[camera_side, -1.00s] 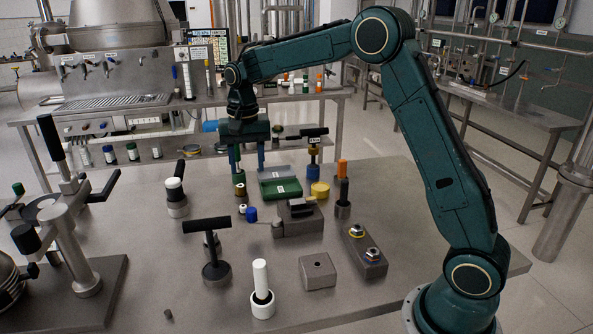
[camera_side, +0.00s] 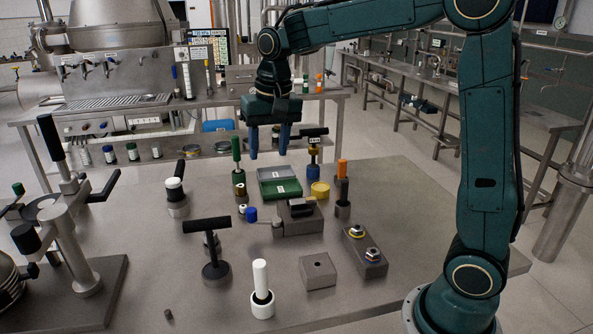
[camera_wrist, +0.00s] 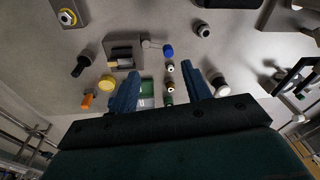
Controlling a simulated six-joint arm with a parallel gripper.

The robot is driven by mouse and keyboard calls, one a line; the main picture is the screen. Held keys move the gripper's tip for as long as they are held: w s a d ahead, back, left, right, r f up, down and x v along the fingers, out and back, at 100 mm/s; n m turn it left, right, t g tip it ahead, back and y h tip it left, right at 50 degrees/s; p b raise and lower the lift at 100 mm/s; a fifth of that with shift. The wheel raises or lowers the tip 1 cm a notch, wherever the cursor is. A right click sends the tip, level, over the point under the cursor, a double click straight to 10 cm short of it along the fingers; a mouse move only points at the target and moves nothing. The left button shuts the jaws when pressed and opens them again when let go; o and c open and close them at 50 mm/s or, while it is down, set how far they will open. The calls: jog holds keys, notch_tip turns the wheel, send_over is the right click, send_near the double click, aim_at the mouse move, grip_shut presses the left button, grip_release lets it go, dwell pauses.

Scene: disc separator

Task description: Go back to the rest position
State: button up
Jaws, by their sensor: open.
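My gripper (camera_side: 268,154) is open and empty in the side view, raised above the back part of the steel table (camera_side: 410,215). Its two blue fingers point down and show apart in the wrist view (camera_wrist: 158,84). A green-handled tool (camera_side: 237,154) stands upright on the table, just left of and below the fingers, clear of them. A green tray (camera_side: 280,189) lies to the right of that tool and below the gripper. Nothing is held between the fingers.
A black T-handle (camera_side: 206,225), a white peg in a holder (camera_side: 261,285), a yellow cylinder (camera_side: 320,189), an orange-topped post (camera_side: 342,168) and a grey block with nuts (camera_side: 364,253) stand on the table. A large metal fixture (camera_side: 72,235) fills the left.

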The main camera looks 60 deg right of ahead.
jog(key=s+a+n+t, duration=0.1)
jog(key=s+n+t, duration=0.1)
jog(key=s, duration=1)
jog(key=s+a+n+t, duration=0.2)
jog(key=s+n, duration=0.2)
jog(key=s, duration=0.7)
jog(key=shift+s+a+f+n, duration=0.2)
jog(key=shift+s+a+n, duration=0.1)
jog(key=shift+s, duration=0.1)
dwell(0.4)
